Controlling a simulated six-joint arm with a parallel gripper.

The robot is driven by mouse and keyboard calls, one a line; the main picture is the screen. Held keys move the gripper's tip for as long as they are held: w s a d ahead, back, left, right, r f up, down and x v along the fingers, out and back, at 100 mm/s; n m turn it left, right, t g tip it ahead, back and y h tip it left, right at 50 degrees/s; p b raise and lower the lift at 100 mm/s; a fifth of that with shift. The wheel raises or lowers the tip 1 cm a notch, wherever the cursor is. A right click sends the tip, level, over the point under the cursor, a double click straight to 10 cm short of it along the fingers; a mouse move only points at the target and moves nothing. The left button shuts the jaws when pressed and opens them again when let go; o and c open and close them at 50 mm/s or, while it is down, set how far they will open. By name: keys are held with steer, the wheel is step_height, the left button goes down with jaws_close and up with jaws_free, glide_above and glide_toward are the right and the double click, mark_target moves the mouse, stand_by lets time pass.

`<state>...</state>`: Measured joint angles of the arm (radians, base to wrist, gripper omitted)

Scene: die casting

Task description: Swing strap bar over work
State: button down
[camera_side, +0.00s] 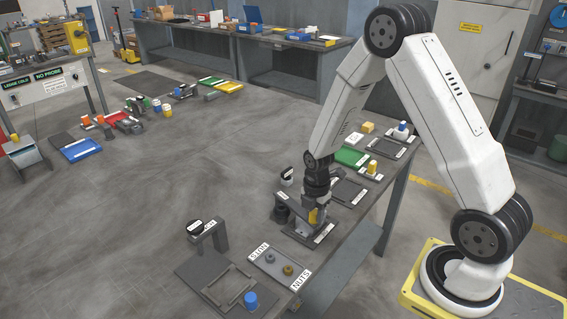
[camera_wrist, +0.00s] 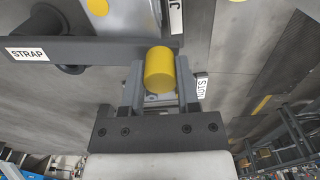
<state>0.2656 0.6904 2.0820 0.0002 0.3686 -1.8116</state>
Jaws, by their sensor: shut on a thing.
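The dark strap bar (camera_wrist: 100,49), labelled STRAP, runs across the upper left of the wrist view. It also shows in the side view (camera_side: 292,203), beside the dark post at its left end. A yellow cylindrical knob (camera_wrist: 159,72) sits at the bar's right end. My gripper (camera_wrist: 160,88) is shut on this knob, one finger on each side. In the side view my gripper (camera_side: 315,213) points down at the fixture on the bench, and the knob is partly hidden by it. The work under the bar is mostly hidden in the side view.
A NUTS tray (camera_side: 265,258) with two small parts lies in front of the fixture. A plate with a blue knob (camera_side: 250,300) and a grey bracket (camera_side: 215,235) stand front left. Further back are a dark framed plate (camera_side: 347,192) and a green tray (camera_side: 351,157).

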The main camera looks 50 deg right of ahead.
steer(key=shift+s+d+n, duration=0.15)
steer(key=shift+d+n, duration=1.15)
steer(key=shift+d, duration=0.45)
steer(key=shift+c, duration=1.6)
jaws_free()
steer(key=shift+r, duration=0.1)
step_height(320, 180, up, 8)
steer(key=shift+f, duration=0.2)
